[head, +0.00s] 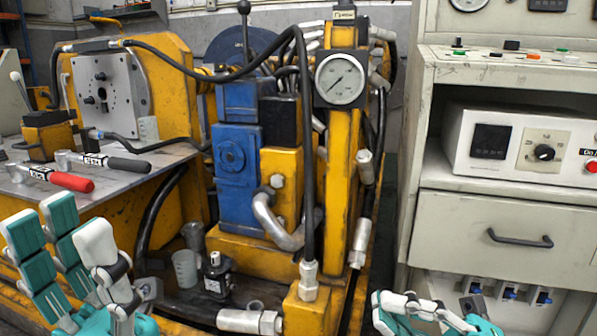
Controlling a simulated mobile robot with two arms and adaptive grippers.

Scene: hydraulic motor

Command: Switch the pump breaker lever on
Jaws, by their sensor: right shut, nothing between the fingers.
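A row of small breakers with blue levers (510,293) sits under the drawer of the grey cabinet at the lower right. Which of them is the pump breaker I cannot tell, and their on or off positions are too small to read. My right gripper (466,309) is shut and empty at the bottom edge, in front of the left end of the breaker row, and partly hides it. Whether it touches a lever I cannot tell. My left gripper (62,230) is open and empty at the lower left, its fingers spread apart, far from the breakers.
The yellow and blue hydraulic machine (240,160) with a pressure gauge (340,79) fills the middle. Red-handled (70,181) and black-handled (128,164) tools lie on the metal bench at left. The cabinet drawer handle (520,239) sticks out above the breakers.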

